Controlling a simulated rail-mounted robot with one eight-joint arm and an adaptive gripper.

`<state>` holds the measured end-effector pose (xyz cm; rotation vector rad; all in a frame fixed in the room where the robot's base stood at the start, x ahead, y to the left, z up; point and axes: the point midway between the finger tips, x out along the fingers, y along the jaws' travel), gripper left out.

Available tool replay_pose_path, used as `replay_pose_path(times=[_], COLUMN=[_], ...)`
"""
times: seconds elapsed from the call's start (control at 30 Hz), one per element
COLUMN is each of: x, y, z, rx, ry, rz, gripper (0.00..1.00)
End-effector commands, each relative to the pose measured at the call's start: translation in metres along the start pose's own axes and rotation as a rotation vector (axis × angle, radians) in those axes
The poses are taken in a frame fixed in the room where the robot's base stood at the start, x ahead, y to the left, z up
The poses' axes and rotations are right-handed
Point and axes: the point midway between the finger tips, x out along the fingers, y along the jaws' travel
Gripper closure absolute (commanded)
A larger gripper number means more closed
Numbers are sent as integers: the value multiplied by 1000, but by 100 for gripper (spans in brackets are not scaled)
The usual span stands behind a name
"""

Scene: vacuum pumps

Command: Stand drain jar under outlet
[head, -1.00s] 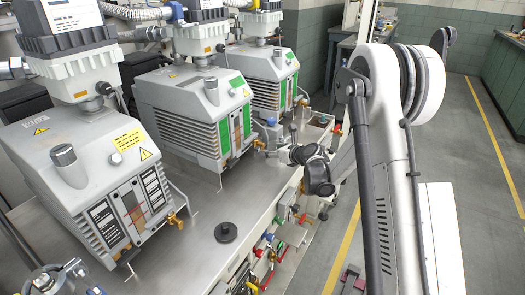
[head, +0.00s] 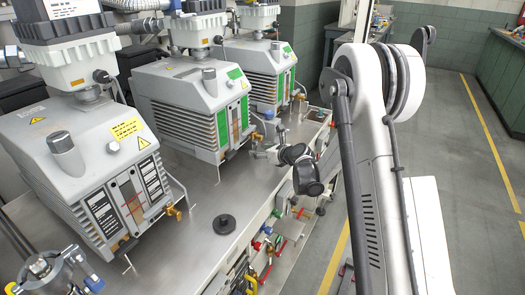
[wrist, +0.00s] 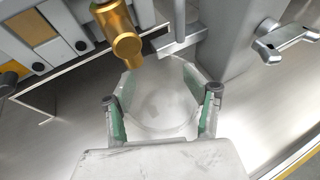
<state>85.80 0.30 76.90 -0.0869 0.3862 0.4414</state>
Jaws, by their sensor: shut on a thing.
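My gripper (wrist: 160,98) is shut on a clear drain jar (wrist: 158,118), with one green-padded finger on each side. In the wrist view the jar's round mouth faces the camera, and it looks empty. The brass outlet (wrist: 121,38) is close to the jar's upper-left rim and does not sit over the middle of the mouth. I cannot tell the gap between the jar's base and the bench. In the head view my gripper (head: 264,152) is small, near the brass outlet (head: 257,137) of the middle pump (head: 190,95); the jar is hard to make out there.
A grey post and a metal handle (wrist: 285,40) stand close to the jar. The steel bench (head: 190,250) carries a near pump (head: 85,170), a far pump (head: 262,75) and a black disc (head: 223,223). Coloured valves (head: 262,240) line the bench's front side.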

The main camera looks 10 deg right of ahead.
Motion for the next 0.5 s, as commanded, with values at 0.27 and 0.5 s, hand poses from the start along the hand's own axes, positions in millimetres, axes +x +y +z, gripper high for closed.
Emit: replay_pose_path(times=[0.27,0.5], x=[0,0], y=[-2,-2], z=[-1,-1], rx=[0,0], ry=[0,0], rz=[-3,-4], gripper=[100,26])
